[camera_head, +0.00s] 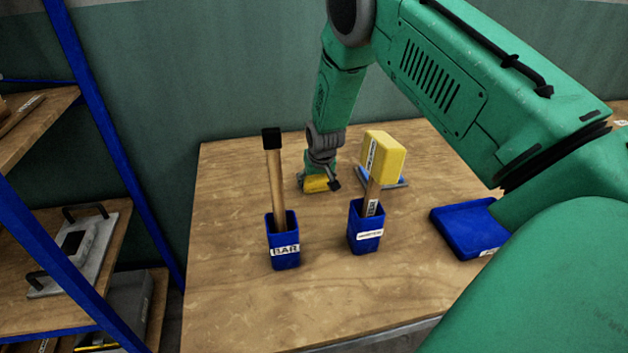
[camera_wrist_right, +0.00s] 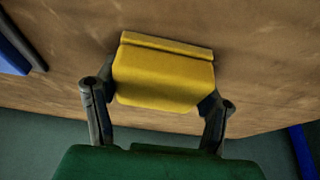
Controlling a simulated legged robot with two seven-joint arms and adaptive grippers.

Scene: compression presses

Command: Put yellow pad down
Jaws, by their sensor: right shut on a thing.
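The yellow pad (camera_wrist_right: 163,78) is a small yellow block between the two fingers of my right gripper (camera_wrist_right: 157,105) in the right wrist view. The gripper is shut on it. In the head view the yellow pad (camera_head: 315,184) is low at the back of the wooden table (camera_head: 240,200), under my right gripper (camera_head: 320,172). I cannot tell whether the pad touches the table top. My left gripper is out of view.
A blue holder labelled BAR (camera_head: 284,258) holds a black-tipped stick. Another blue holder (camera_head: 364,246) holds a stick with a yellow block head (camera_head: 385,158). A blue tray (camera_head: 462,228) lies at the right. A blue-framed shelf (camera_head: 75,120) stands left. The table's left front is clear.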

